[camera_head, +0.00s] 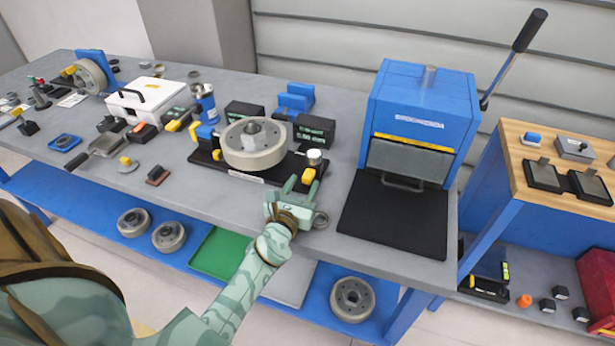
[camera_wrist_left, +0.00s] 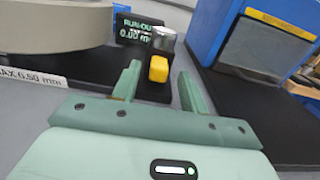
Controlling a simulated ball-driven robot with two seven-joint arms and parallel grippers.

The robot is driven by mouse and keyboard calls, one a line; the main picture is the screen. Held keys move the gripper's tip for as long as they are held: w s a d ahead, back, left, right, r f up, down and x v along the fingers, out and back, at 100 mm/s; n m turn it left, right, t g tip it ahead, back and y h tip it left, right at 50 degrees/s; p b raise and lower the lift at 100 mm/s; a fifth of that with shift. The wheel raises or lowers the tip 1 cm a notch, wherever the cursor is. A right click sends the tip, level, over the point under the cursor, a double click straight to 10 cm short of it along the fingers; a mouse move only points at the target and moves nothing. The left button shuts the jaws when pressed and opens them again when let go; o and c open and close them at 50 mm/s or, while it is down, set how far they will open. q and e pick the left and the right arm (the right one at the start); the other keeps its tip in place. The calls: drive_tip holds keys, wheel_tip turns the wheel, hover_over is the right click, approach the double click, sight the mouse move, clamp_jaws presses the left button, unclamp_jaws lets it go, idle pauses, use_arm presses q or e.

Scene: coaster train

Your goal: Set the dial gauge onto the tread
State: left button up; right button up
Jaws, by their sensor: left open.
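A pale grey wheel (camera_head: 252,155) lies flat on a black base, and its rounded outer side is the tread; part of it shows at upper left in the left wrist view (camera_wrist_left: 50,30). Just right of it a silver round piece (camera_head: 314,157), which looks like the dial gauge, stands with a yellow block (camera_head: 308,176) in front. A gap shows between gauge and tread. My left gripper (camera_head: 298,184) is open, its fingers pointing at the yellow block. In the left wrist view the yellow block (camera_wrist_left: 158,69) shows between and beyond the fingertips, with the silver piece (camera_wrist_left: 163,40) behind.
A run-out display (camera_head: 314,131) reading 0.00 mm stands behind the gauge. A blue press (camera_head: 423,105) with a black mat (camera_head: 393,217) is to the right. A white case (camera_head: 146,98) and several tools are left.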

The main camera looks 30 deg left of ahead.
sight(306, 180)
use_arm(q)
drive_tip(key=shift+x, duration=1.9)
drive_tip(key=shift+a, duration=0.1)
clamp_jaws()
drive_tip(key=shift+s+a+b, duration=0.15)
drive_tip(key=shift+s+a, duration=0.1)
drive_tip(key=shift+a, duration=0.55)
drive_tip(key=shift+s+a+b, duration=0.15)
drive_tip(key=shift+s+a, duration=0.05)
drive_tip(key=shift+a, duration=0.65)
unclamp_jaws()
drive_tip(key=shift+a, duration=0.15)
